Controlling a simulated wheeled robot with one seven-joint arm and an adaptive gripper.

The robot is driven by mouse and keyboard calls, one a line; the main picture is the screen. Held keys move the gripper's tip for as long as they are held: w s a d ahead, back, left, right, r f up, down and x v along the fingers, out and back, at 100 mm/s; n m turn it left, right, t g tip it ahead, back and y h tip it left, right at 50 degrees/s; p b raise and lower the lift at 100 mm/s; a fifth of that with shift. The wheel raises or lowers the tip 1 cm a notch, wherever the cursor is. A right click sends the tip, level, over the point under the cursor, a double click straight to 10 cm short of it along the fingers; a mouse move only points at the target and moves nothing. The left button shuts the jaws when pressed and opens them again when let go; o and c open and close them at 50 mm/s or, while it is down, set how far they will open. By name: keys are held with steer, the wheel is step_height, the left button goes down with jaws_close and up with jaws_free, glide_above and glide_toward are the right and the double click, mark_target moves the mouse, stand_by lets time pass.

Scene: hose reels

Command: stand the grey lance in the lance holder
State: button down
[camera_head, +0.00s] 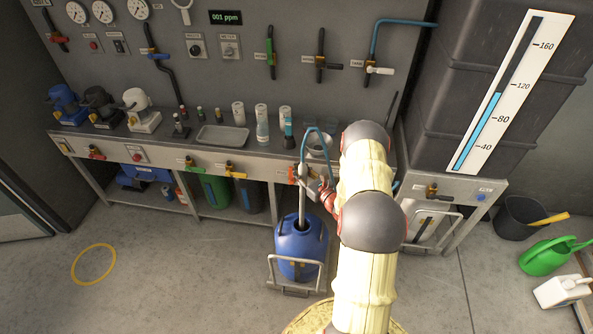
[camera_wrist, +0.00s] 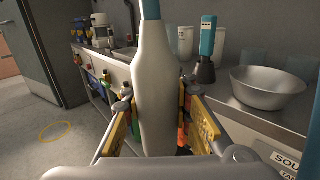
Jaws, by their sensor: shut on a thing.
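The grey lance (camera_head: 302,203) is upright above the blue drum (camera_head: 299,250), its lower end at the drum's dark mouth. I cannot tell how far it goes in. A blue hose (camera_head: 316,130) loops from its top. In the wrist view the lance's thick pale handle (camera_wrist: 154,82) stands between the yellow fingers of my gripper (camera_wrist: 160,128). My gripper is shut on this handle; in the head view it (camera_head: 308,182) is partly hidden by my arm. I cannot pick out the lance holder for sure in either view.
The workbench (camera_head: 80,131) behind carries pumps, a tray (camera_head: 222,137), cylinders and a metal bowl (camera_wrist: 262,88). Valves (camera_head: 228,169) stick out along its front. A tall dark tank (camera_head: 450,80) stands right. The floor left of the drum is clear around a yellow ring (camera_head: 94,247).

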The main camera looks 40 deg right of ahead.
step_height(320, 180, up, 18)
steer(key=p, duration=0.9)
steer(key=shift+p, duration=0.35)
steer(key=shift+a, duration=0.1)
